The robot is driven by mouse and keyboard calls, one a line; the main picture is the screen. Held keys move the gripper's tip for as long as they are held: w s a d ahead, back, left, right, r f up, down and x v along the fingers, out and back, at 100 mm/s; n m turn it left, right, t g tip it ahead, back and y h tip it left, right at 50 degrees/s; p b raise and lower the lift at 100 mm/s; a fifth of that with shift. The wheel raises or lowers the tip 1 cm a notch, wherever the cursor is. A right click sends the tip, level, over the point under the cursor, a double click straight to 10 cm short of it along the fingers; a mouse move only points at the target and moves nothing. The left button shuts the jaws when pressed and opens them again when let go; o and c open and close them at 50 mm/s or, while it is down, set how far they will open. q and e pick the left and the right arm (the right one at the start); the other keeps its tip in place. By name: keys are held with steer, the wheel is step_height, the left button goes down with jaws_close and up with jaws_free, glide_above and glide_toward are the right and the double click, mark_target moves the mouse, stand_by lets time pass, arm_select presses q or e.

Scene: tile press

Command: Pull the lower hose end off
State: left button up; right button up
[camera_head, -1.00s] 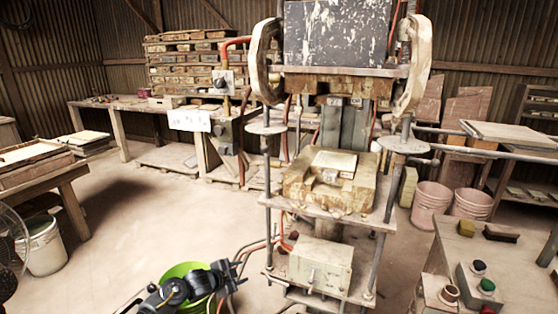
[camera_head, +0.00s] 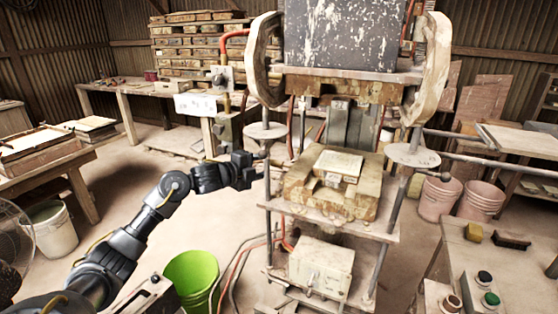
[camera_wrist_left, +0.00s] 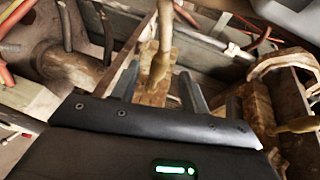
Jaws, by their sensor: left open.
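My left gripper (camera_head: 250,170) is raised beside the press's left post, its jaws pointing right. In the left wrist view its two fingers (camera_wrist_left: 158,90) are apart. A tan hose-like piece (camera_wrist_left: 161,50) with a thicker end shows between or just beyond them; I cannot tell whether it touches either finger. In the head view an orange hose (camera_head: 224,42) arcs above the valve box (camera_head: 222,76), and a brown hose (camera_head: 244,98) hangs near it. I cannot tell which is the lower hose end. My right gripper is not in view.
The press (camera_head: 330,228) stands centre, with a lower grey box (camera_head: 321,268). A green bucket (camera_head: 192,279) and loose hoses (camera_head: 238,265) lie on the floor left of it. A workbench (camera_head: 130,83) is behind. Pink buckets (camera_head: 438,199) stand right.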

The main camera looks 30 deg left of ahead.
mark_target(279, 162)
arm_select(q)
steer(key=p+x, duration=0.1)
steer(key=x, duration=0.6)
steer(key=shift+d, duration=0.2)
steer(key=shift+a, duration=0.1)
jaws_close()
